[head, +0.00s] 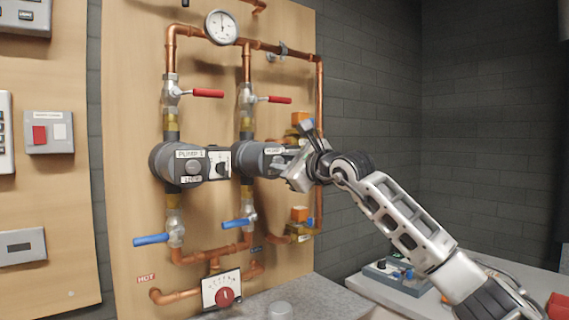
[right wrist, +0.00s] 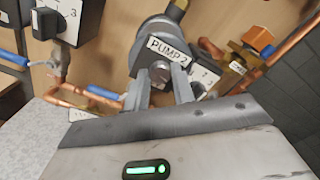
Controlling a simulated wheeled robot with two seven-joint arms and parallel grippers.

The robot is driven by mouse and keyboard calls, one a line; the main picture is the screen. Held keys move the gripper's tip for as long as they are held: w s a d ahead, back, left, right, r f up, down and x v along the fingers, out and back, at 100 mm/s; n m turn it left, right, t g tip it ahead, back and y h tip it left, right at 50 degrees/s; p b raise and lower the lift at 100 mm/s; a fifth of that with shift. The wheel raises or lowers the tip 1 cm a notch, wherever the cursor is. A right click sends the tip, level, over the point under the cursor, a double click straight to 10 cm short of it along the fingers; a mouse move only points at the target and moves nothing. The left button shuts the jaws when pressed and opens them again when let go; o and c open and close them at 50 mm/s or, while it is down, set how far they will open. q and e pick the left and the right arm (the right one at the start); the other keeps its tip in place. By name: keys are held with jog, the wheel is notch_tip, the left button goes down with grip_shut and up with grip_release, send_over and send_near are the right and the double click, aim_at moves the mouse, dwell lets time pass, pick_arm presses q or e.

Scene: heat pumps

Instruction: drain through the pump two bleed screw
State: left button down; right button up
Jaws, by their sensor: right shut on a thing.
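Pump two (head: 252,158) is a dark grey round pump on the wooden board, partly hidden behind my right gripper (head: 288,168). In the right wrist view its label reads PUMP 2, and its grey bleed screw (right wrist: 160,71) sits on the face just below that label. The fingers of my right gripper (right wrist: 163,82) are shut on the bleed screw, one on each side. The head view hides the screw behind the gripper. My left gripper is not in view.
Pump one (head: 178,164) is to the left. Red-handled valves (head: 205,93) are above the pumps and blue-handled valves (head: 152,239) below, on copper pipes. Orange-topped fittings (head: 299,214) are close on the right. A grey counter (head: 250,300) lies below.

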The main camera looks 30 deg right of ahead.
jog(key=o, duration=1)
jog(key=shift+s, duration=0.3)
pick_arm(q)
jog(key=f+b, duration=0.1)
jog(key=b, duration=0.2)
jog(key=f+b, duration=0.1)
jog(key=b, duration=0.2)
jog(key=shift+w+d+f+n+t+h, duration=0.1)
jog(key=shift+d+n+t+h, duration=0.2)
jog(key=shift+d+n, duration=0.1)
pick_arm(e)
jog(key=s+d, duration=0.1)
jog(key=s, duration=1.4)
jog(key=shift+s, duration=0.15)
jog(key=shift+d, duration=0.15)
